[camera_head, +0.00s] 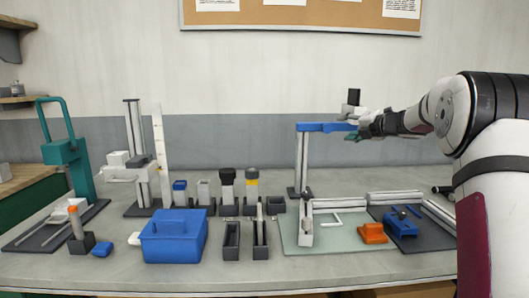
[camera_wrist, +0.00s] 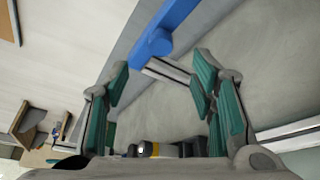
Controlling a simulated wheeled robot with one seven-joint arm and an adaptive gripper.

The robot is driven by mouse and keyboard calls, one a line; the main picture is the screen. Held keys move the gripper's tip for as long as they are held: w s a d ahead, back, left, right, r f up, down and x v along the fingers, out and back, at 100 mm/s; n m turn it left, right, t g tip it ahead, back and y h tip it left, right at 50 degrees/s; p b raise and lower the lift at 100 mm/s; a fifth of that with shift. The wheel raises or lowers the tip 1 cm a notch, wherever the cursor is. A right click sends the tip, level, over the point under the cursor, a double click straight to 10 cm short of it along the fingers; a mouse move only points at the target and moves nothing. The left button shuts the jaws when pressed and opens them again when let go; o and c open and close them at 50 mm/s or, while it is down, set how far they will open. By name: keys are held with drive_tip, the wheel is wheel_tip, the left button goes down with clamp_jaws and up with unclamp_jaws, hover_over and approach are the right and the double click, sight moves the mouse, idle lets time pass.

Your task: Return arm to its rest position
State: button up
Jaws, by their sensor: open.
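My gripper (camera_head: 354,135) is raised at the right of the middle, near the right end of a blue bar on a grey post. In the wrist view its teal-padded fingers (camera_wrist: 160,84) are wide apart. Nothing is held between them. The end of the blue bar (camera_wrist: 165,30) and the pale post (camera_wrist: 168,70) show beyond and between the fingers there. I cannot tell whether the gripper touches the bar. My white arm (camera_head: 450,110) reaches in from the right edge.
The blue-topped stand (camera_head: 302,165) rises close to the gripper. A teal press (camera_head: 75,160), a grey column stand (camera_head: 135,150) and a blue box (camera_head: 174,240) are at left. Several holders line the bench middle. A green mat (camera_head: 345,238) and orange block (camera_head: 373,233) lie at right.

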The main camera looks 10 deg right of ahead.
drive_tip(key=s+a+r+m+g+h, duration=0.1)
drive_tip(key=s+a+r+m+h, duration=0.65)
drive_tip(key=s+m, duration=0.5)
drive_tip(key=s+a+f+m+g+y, duration=0.2)
drive_tip(key=s+a+f+m+g, duration=0.45)
drive_tip(key=s, duration=0.95)
drive_tip(key=s+a+f+m+g+y, duration=0.25)
drive_tip(key=s+a+f, duration=0.65)
drive_tip(key=s, duration=0.6)
drive_tip(key=s+a+f+m+g+y, duration=0.1)
drive_tip(key=s+a+f+m+g, duration=0.55)
drive_tip(key=s, duration=0.95)
wheel_tip(320, 180, up, 13)
drive_tip(key=w+n+t+p, duration=0.1)
drive_tip(key=t+p, duration=0.4)
drive_tip(key=p, duration=0.8)
drive_tip(key=shift+a+r+n, duration=0.15)
drive_tip(key=shift+a+n, duration=0.05)
drive_tip(key=shift+n, duration=0.3)
